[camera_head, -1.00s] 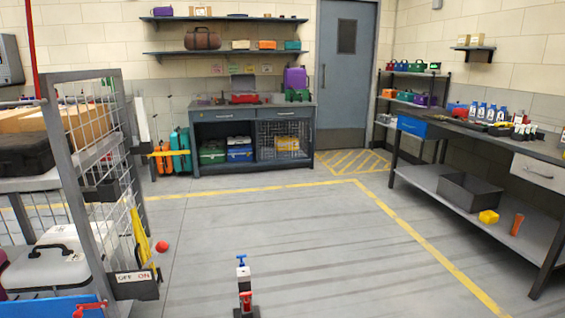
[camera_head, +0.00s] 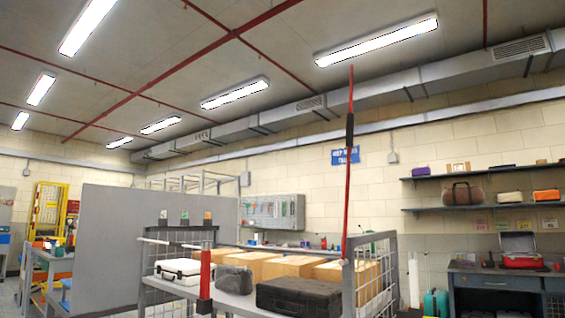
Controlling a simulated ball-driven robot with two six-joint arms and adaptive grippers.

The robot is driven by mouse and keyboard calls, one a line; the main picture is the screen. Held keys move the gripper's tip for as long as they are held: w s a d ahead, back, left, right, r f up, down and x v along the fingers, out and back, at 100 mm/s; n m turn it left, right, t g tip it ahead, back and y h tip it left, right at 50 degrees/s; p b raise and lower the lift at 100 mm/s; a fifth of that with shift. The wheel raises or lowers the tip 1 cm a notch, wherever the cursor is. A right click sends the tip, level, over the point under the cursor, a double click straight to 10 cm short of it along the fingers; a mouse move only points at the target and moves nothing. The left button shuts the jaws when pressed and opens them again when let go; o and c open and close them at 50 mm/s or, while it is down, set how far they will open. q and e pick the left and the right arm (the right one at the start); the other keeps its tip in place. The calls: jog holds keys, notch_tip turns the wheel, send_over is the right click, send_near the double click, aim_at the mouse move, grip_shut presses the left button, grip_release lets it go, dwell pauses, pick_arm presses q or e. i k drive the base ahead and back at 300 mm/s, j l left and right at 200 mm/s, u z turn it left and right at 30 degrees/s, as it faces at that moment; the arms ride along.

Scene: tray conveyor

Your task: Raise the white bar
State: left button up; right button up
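A thin pale bar (camera_head: 172,243) runs level along the upper left of the grey mesh-sided rack in the head view, towards a red upright post (camera_head: 205,274) with a dark lower end. This is the closest match to a white bar, but I cannot tell for sure that it is the one named. Neither of my grippers shows in the view.
The rack (camera_head: 391,270) holds a white case (camera_head: 178,268), cardboard boxes (camera_head: 293,264) and dark cases (camera_head: 291,296). A tall red pole (camera_head: 348,180) with a black sleeve rises at its right corner. A grey partition (camera_head: 110,240) stands left; a workbench (camera_head: 490,270) stands right.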

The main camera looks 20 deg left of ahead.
aim_at(174, 244)
jog(key=i+j+u, duration=0.4)
jog(key=i+j, duration=0.25)
jog(key=j, duration=0.35)
jog(key=i+j+u, duration=0.4)
jog(key=i+j, duration=0.4)
